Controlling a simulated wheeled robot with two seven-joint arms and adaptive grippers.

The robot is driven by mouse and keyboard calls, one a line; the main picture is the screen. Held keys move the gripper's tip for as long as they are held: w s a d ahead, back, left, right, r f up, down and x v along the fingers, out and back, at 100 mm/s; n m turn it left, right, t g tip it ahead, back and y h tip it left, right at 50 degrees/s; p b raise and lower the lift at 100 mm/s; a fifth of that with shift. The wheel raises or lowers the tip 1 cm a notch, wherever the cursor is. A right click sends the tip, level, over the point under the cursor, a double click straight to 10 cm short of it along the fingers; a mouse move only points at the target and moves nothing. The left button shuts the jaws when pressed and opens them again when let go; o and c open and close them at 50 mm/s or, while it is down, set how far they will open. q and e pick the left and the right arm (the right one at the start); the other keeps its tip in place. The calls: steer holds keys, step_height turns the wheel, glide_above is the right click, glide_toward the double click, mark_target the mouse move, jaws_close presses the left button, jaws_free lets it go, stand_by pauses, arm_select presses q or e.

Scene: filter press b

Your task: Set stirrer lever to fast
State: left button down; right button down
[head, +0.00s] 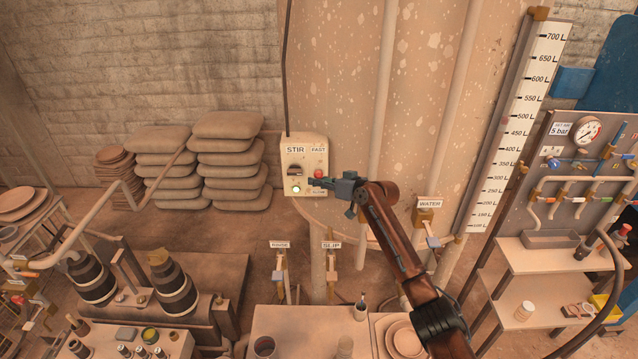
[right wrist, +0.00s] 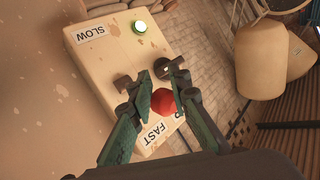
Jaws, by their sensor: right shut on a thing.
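The cream STIR control box (head: 304,163) is on the front of the big tank, with a FAST label at its upper right. The stirrer lever's red knob (head: 319,174) shows on the box's right side, below that label. My right gripper (head: 315,182) reaches in from the right and is shut on the lever. In the right wrist view the red knob (right wrist: 165,102) lies between the fingers (right wrist: 158,84), close to the FAST label (right wrist: 154,134). The SLOW label (right wrist: 90,32) is at the far end. The fingers partly cover the lever. My left gripper is out of view.
A dark selector (head: 296,172) and a lit green lamp (head: 296,188) are also on the box. Vertical pipes (head: 384,85) and the WATER valve (head: 428,217) are to its right. Stacked sacks (head: 228,160) stand at its left. RINSE and SLIP valves hang below.

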steer(key=shift+w+d+r, duration=0.1)
steer(key=shift+w+r, duration=0.05)
steer(key=shift+r, duration=0.5)
steer(key=shift+w+d+r, duration=0.1)
steer(key=shift+r, duration=0.5)
steer(key=c, duration=2.3)
jaws_free()
steer(key=o, duration=0.7)
steer(key=shift+w+a+f, duration=0.1)
steer(key=shift+w+a, duration=0.1)
steer(key=shift+d, duration=0.15)
steer(key=shift+s+f+v, duration=0.15)
steer(key=shift+f+v, duration=0.2)
steer(key=shift+v, duration=1.55)
steer(key=shift+s+f+v, duration=0.15)
steer(key=shift+f+v, duration=0.2)
steer(key=shift+v, duration=1.5)
steer(key=shift+s+f+v, duration=0.2)
steer(key=shift+f+v, duration=0.2)
steer(key=shift+v, duration=1.5)
